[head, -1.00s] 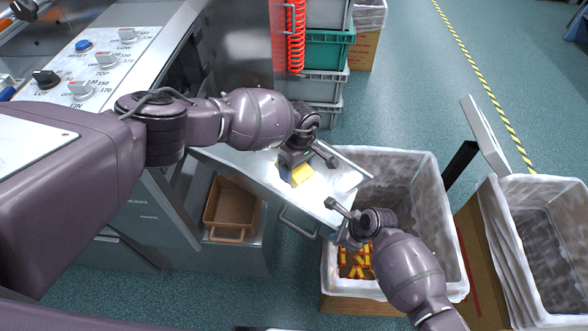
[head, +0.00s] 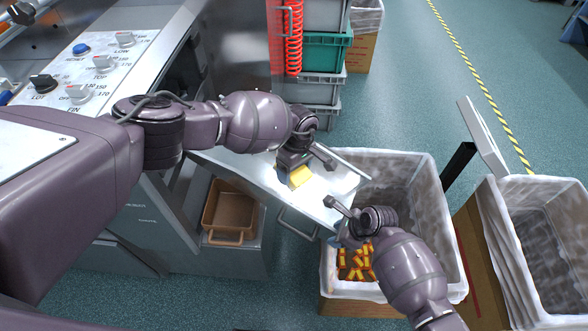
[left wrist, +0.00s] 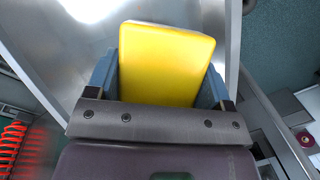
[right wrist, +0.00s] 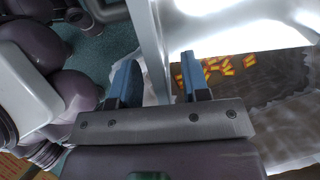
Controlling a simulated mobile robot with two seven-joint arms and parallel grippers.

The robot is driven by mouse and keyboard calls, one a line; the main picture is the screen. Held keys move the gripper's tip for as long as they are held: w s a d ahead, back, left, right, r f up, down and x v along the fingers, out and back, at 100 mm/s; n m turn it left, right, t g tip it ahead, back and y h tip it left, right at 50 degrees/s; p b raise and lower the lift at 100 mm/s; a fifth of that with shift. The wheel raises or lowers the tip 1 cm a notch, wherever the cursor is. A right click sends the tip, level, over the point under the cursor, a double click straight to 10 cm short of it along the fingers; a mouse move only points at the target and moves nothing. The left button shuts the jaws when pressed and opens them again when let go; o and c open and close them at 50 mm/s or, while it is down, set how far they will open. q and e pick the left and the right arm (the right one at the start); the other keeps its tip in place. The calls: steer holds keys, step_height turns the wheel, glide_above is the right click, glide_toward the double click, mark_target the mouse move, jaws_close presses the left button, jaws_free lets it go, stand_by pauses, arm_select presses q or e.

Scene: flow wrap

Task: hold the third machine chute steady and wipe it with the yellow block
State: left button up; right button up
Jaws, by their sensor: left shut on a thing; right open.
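The machine chute (head: 318,186) is a shiny metal slide sloping down to the lined bin. My left gripper (head: 297,168) is over its upper surface, shut on the yellow block (head: 300,177). In the left wrist view the block (left wrist: 165,65) sits between both blue fingers, above bare metal; whether it presses on the chute is hard to tell. My right gripper (head: 340,226) is at the chute's near side edge. In the right wrist view its fingers (right wrist: 158,85) are open, with the chute's side rim (right wrist: 150,45) running between them; contact is not clear.
A white-lined bin (head: 437,215) below the chute end holds several red-and-yellow wrapped packs (head: 355,262). Another lined bin (head: 550,190) stands right. A brown tray (head: 229,208) sits under the machine. Stacked crates (head: 325,55) stand behind, and the control panel (head: 88,65) is at left.

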steer(key=shift+r, duration=3.55)
arm_select(q)
steer(key=shift+a+r, duration=0.35)
steer(key=shift+a, duration=0.05)
arm_select(e)
steer(key=shift+s+d+f+n, duration=0.25)
steer(key=shift+d+n, duration=0.15)
arm_select(q)
steer(key=s+a+r+m, duration=0.4)
steer(key=s+a+r, duration=0.2)
steer(key=a+r, duration=0.2)
steer(key=s+a+r+m+t, duration=0.1)
steer(key=s+a+r+m, duration=0.4)
steer(key=a+r, duration=0.3)
step_height(320, 180, up, 5)
steer(key=shift+s+a+f+m+y, duration=0.1)
steer(key=shift+s+a+m+y, duration=0.2)
steer(key=shift+s+y, duration=0.15)
arm_select(e)
steer(key=s+d+r+n+t+h, duration=0.2)
steer(key=s+d+n+t+h, duration=0.3)
steer(key=s+d+n+t, duration=0.4)
steer(key=s+d+n, duration=0.6)
steer(key=d+n, duration=0.2)
steer(key=n, duration=0.5)
steer(key=shift+s+h, duration=0.3)
